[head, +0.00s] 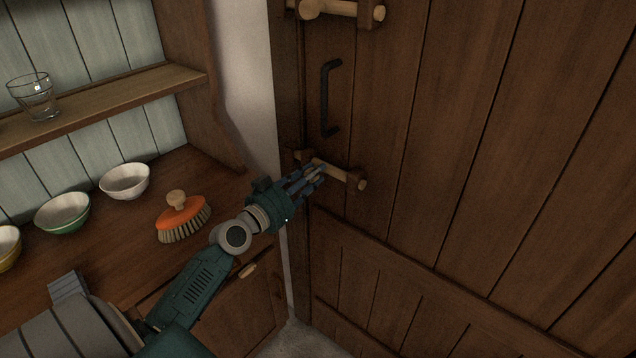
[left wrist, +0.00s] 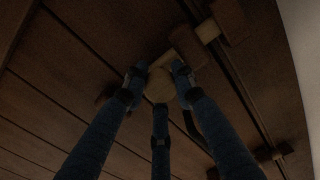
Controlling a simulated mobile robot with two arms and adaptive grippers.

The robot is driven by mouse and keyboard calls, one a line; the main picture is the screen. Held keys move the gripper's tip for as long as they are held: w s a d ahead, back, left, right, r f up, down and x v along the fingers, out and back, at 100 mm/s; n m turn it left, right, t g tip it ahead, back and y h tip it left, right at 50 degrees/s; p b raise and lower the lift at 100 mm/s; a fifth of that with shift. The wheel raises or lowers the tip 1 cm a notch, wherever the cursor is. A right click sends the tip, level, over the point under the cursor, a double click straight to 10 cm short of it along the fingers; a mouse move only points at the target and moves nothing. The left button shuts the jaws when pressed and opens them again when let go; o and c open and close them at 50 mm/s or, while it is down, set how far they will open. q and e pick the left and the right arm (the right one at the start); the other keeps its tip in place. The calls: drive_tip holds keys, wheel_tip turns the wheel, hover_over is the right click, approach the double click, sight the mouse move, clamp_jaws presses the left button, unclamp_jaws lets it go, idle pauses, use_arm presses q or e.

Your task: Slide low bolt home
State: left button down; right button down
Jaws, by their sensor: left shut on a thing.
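The low bolt (head: 341,176) is a pale wooden bar in darker brackets on the plank door, below the black handle. Its right end sticks out a little past the right bracket. My left gripper (head: 316,172) reaches it from the lower left and is shut on its knob. In the left wrist view the fingers close around the pale round knob (left wrist: 159,86). The fingers hide part of the bar's left half, and I cannot tell how far its left end reaches into the bracket by the frame. My right gripper is not in view.
An upper bolt (head: 342,8) and a black handle (head: 326,98) sit higher on the door. On the left, a wooden counter (head: 125,240) holds several bowls and an orange brush (head: 183,214). A glass (head: 36,98) stands on the shelf above.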

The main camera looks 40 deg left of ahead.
use_arm(q)
drive_tip(key=shift+a+r, duration=0.1)
drive_tip(key=shift+a, duration=0.15)
drive_tip(key=c, duration=1.5)
unclamp_jaws()
drive_tip(key=shift+o, duration=0.6)
drive_tip(key=shift+a, duration=0.15)
drive_tip(key=shift+s, duration=0.25)
drive_tip(key=s, duration=1.1)
drive_tip(key=shift+s+a, duration=0.15)
drive_tip(key=shift+s, duration=0.15)
